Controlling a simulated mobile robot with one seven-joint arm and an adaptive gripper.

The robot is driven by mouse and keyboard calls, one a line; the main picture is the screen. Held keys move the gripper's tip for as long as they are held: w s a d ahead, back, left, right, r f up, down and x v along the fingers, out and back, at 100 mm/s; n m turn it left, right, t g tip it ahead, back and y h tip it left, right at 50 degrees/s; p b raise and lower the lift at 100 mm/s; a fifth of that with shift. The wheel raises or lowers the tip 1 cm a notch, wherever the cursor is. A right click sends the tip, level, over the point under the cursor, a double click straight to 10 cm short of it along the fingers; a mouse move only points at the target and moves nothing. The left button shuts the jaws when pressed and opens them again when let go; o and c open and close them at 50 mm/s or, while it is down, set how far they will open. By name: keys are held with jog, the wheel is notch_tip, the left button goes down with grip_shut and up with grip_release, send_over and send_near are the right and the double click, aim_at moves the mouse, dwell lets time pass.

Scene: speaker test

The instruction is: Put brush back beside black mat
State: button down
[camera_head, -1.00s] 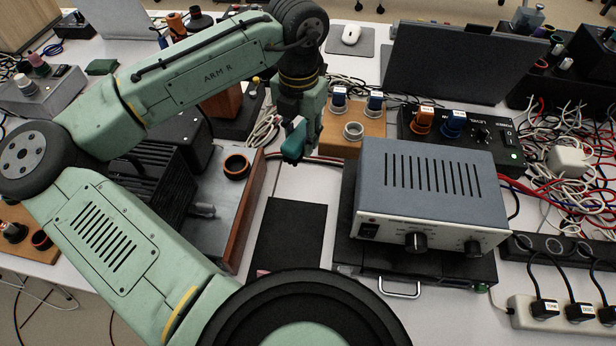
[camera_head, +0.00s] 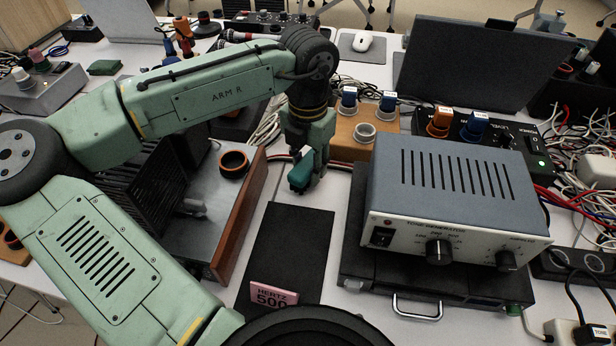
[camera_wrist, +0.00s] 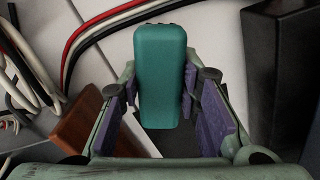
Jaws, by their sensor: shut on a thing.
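The brush shows as a teal block (camera_head: 300,175) in my gripper (camera_head: 308,168) in the head view, just beyond the far edge of the black mat (camera_head: 290,240). In the wrist view the teal body (camera_wrist: 160,70) sits between the two purple-padded fingers (camera_wrist: 160,100), which are shut on it. The brush's underside and any bristles are hidden. I cannot tell whether it touches the table. The mat lies flat, with a pink card (camera_head: 274,296) marked HERTZ 500 on its near end.
A grey tone generator (camera_head: 455,190) on a black case stands right of the mat. A wood-sided tray (camera_head: 236,220) stands to its left. A wooden block (camera_head: 350,145) with knobs and red and black cables lie near my gripper. A narrow white strip beside the mat is clear.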

aim_at(308, 162)
jog(key=shift+f, duration=0.75)
jog(key=shift+f, duration=0.15)
jog(key=c, duration=1.2)
grip_release()
notch_tip(308, 162, up, 11)
jog(key=p, duration=1)
jog(key=shift+r+p, duration=0.35)
jog(key=shift+r, duration=0.35)
